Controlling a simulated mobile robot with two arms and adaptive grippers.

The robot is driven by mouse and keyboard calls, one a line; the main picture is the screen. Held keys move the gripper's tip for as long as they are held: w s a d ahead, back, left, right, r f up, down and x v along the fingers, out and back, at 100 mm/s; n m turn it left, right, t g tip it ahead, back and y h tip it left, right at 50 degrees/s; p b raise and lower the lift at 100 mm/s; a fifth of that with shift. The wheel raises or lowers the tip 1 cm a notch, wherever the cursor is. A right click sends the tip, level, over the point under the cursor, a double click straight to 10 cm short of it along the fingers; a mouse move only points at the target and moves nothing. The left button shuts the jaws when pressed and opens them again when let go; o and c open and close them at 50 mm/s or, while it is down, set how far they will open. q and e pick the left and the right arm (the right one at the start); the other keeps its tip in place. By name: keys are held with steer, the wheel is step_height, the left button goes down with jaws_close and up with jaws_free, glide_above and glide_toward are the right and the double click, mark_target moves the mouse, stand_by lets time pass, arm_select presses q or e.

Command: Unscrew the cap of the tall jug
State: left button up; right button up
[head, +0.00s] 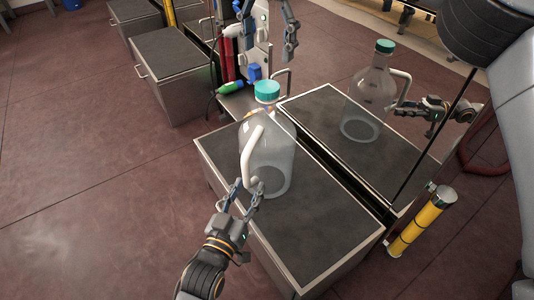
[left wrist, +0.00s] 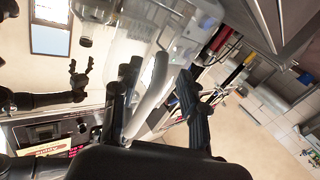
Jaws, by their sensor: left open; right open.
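The tall jug (head: 270,150) is clear, with a teal cap (head: 267,91) on top and a white side handle (head: 249,153). It stands upright on a dark-topped metal box (head: 318,255). My left gripper (head: 247,187) is open at the lower part of the handle. In the left wrist view the handle (left wrist: 150,95) lies between the open fingers; contact cannot be told. My right gripper (head: 269,55) is open, pointing down above the cap, its fingers on either side in the picture and apart from it.
A second jug and gripper at the right look like a mirror image in an upright panel beside the box. A yellow cylinder (head: 421,222) stands at the box's right. Other metal boxes (head: 174,70) stand at the back left. The left floor is clear.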

arm_select(q)
steer(key=shift+w+d, duration=0.2)
steer(key=shift+w, duration=0.3)
jaws_close()
